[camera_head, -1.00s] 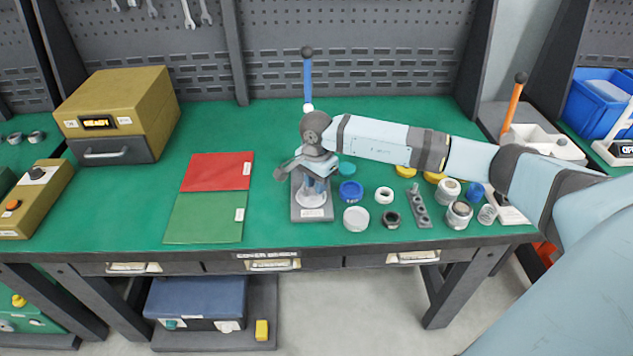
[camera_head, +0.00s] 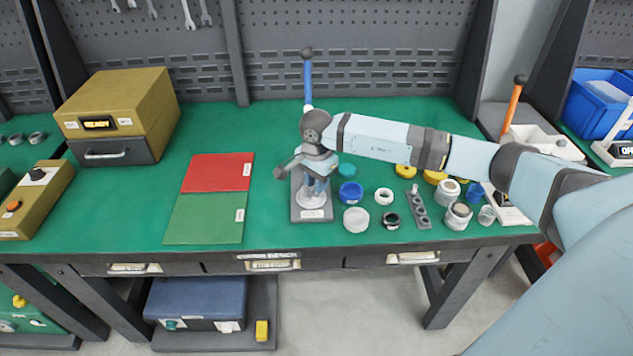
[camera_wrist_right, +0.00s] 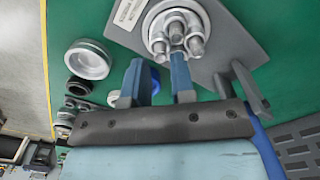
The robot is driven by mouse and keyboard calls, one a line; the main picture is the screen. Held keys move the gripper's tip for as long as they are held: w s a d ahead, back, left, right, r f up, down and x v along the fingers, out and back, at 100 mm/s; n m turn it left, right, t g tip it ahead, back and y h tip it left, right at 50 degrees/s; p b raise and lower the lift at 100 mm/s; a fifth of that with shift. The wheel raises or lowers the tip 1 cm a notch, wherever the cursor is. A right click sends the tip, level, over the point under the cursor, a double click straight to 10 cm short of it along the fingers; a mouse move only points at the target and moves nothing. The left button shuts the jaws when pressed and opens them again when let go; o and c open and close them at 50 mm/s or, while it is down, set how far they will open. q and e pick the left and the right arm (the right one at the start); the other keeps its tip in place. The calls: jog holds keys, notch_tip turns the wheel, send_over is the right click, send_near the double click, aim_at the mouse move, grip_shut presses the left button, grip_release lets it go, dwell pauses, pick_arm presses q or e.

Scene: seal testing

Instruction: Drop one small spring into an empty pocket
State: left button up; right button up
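My right gripper (camera_head: 313,187) is over the grey press stand (camera_head: 311,212) with the blue lever, pointing down. In the right wrist view its two blue fingers (camera_wrist_right: 156,83) are apart, with nothing visible held between them. Just beyond their tips is a round silver fixture (camera_wrist_right: 161,42) with several metal posts on the grey plate. I cannot tell whether a post is a spring or whether a pocket is empty. A dark grey strip (camera_head: 424,224) with several round spots lies to the right; any springs are too small to tell. My left gripper is not in view.
Right of the stand are a blue ring (camera_head: 350,192), a white lid (camera_head: 356,219), a dark ring (camera_head: 390,220) and several jars (camera_head: 458,215). Red (camera_head: 219,171) and green (camera_head: 207,218) mats lie left. A yellow box (camera_head: 117,105) stands at the back left.

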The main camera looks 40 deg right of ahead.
jog(key=shift+r+p, duration=0.3)
jog(key=shift+r, duration=1.05)
jog(key=o, duration=0.6)
jog(key=shift+c, duration=0.2)
jog(key=shift+r+p, duration=0.1)
jog(key=shift+p, duration=0.2)
